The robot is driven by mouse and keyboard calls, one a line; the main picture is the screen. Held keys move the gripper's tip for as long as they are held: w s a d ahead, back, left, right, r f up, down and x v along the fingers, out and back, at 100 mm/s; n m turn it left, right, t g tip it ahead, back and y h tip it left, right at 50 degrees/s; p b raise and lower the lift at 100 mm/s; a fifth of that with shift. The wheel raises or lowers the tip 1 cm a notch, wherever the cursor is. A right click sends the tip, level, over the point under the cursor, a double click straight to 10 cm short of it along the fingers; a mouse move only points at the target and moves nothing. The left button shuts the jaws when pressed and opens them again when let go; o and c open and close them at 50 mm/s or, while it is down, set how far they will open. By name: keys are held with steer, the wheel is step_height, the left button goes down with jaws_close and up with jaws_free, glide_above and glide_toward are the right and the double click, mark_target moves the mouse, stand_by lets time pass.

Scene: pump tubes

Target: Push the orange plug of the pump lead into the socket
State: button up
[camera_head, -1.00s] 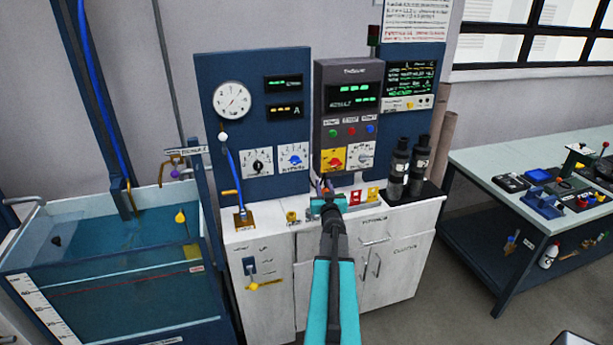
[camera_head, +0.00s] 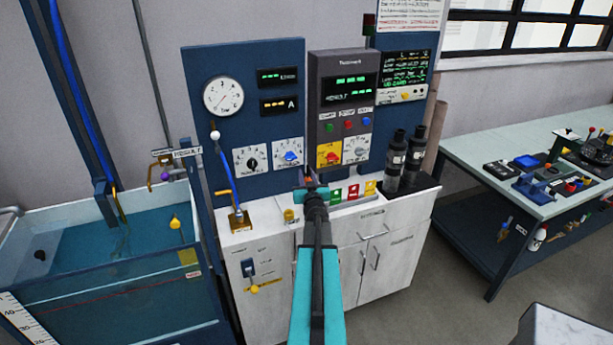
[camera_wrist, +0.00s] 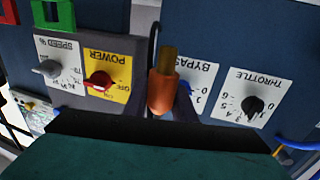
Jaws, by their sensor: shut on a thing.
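The orange plug (camera_wrist: 162,92) stands out from my gripper in the wrist view, with its brass-coloured tip (camera_wrist: 168,60) pointing up the picture. My gripper (camera_head: 312,186) is shut on the plug. In the head view it is in front of the lower part of the grey control unit (camera_head: 343,60), above the white cabinet top. The plug is only a small orange spot there (camera_head: 309,179). A dark lead shows behind the plug in the wrist view (camera_wrist: 152,45). I cannot make out the socket in either view.
Green, red and yellow holders (camera_head: 353,191) stand on the cabinet top right of my gripper, with dark cylinders (camera_head: 396,160) beyond. The yellow power switch panel (camera_head: 329,155) is just above my gripper. A water tank (camera_head: 110,270) is left, a workbench (camera_head: 500,175) right.

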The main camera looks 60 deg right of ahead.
steer(key=shift+s+f+b, duration=0.1)
steer(key=shift+f+b, duration=2.2)
steer(key=shift+f, duration=0.55)
steer(key=shift+f+b, duration=1.7)
steer(key=shift+f, duration=0.3)
stand_by(1.2)
steer(key=o, duration=1.1)
steer(key=shift+a, duration=0.1)
